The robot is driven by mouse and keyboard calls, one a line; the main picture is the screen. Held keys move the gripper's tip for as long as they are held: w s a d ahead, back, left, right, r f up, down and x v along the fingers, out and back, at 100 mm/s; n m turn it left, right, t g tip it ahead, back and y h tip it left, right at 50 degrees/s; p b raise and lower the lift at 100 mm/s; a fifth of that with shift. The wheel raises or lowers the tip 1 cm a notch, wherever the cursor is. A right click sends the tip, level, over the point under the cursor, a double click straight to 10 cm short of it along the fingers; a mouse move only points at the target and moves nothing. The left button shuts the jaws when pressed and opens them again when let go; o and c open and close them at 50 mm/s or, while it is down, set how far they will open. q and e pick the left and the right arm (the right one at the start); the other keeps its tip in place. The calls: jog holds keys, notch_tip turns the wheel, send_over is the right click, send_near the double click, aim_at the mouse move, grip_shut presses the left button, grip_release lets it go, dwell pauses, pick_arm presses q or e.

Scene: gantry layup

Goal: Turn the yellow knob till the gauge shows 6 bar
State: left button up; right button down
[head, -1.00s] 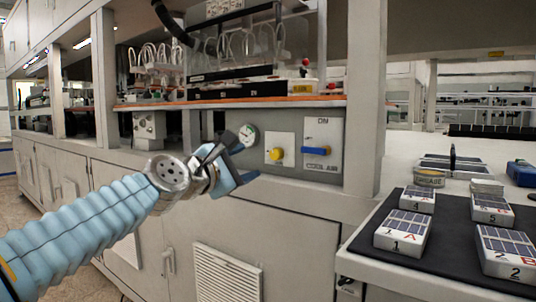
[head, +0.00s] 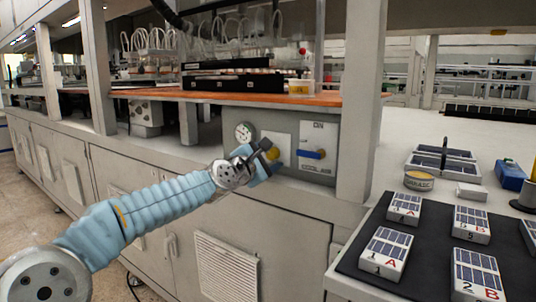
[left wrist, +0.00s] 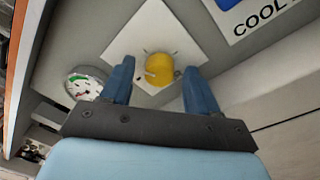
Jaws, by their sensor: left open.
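The yellow knob (left wrist: 159,68) sits on a white square plate (left wrist: 135,38) on the grey panel. In the head view the knob (head: 273,153) is partly covered by my left gripper (head: 268,158). In the left wrist view my left gripper (left wrist: 160,88) is open, with one blue finger on each side of the knob. I cannot tell whether the fingers touch it. The round gauge (head: 244,132) is left of the knob, with a white face and a green arc in the left wrist view (left wrist: 86,84). Its reading is too small to tell. My right gripper is not in view.
A blue handle (head: 312,154) on a white plate is right of the knob. An orange-edged shelf (head: 230,98) runs above the panel. At the right, a dark mat (head: 425,262) holds several small panel-topped blocks.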

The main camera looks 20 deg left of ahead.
pick_arm(q)
jog(key=shift+c, duration=0.2)
jog(key=c, duration=1)
jog(key=shift+f, duration=0.1)
